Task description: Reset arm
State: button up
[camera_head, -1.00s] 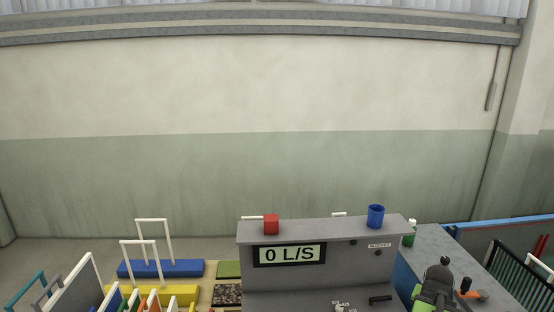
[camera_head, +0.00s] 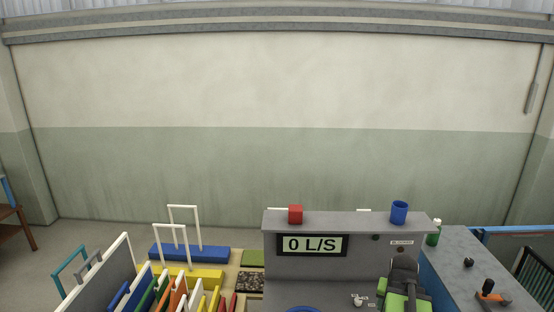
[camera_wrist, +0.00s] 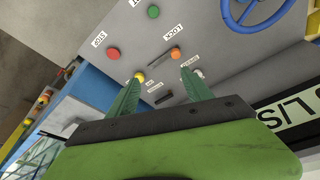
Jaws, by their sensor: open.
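My gripper shows in the wrist view (camera_wrist: 163,75) as two green fingers, spread apart with nothing between them. They point at the grey control panel (camera_wrist: 215,45), with a yellow knob (camera_wrist: 140,76) by the left fingertip and a white knob (camera_wrist: 198,73) by the right one. I cannot tell whether they touch. My black and green arm (camera_head: 404,282) is low in the head view, in front of the right part of the grey console (camera_head: 340,262); its fingers cannot be made out there.
The console display (camera_head: 312,245) reads 0 L/S. A red block (camera_head: 295,214) and a blue cup (camera_head: 399,212) stand on its top ledge. A blue wheel (camera_wrist: 257,8) is on the panel. Coloured panels in a rack (camera_head: 165,290) stand at the left, and a grey bench (camera_head: 470,262) at the right.

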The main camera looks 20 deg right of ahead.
jog(key=w+a+n+y, duration=0.1)
jog(key=w+a+n, duration=0.2)
jog(key=a, duration=0.9)
jog(key=w+a+n+g+y, duration=0.1)
jog(key=w+a+n, duration=0.2)
jog(key=a, duration=0.9)
jog(key=w+a+n, duration=0.2)
jog(key=w+a, duration=0.1)
jog(key=a, duration=0.9)
jog(key=shift+n+g, duration=0.4)
jog(key=shift+g, duration=0.3)
jog(key=s+f+b, duration=0.1)
jog(key=f+b, duration=0.5)
jog(key=s+a+f+b, duration=0.1)
jog(key=f+b, duration=0.5)
jog(key=f, duration=0.1)
jog(key=s+f+b, duration=0.1)
jog(key=f+b, duration=0.6)
jog(key=shift+a+f, duration=0.1)
jog(key=shift+a, duration=0.25)
jog(key=shift+r, duration=0.2)
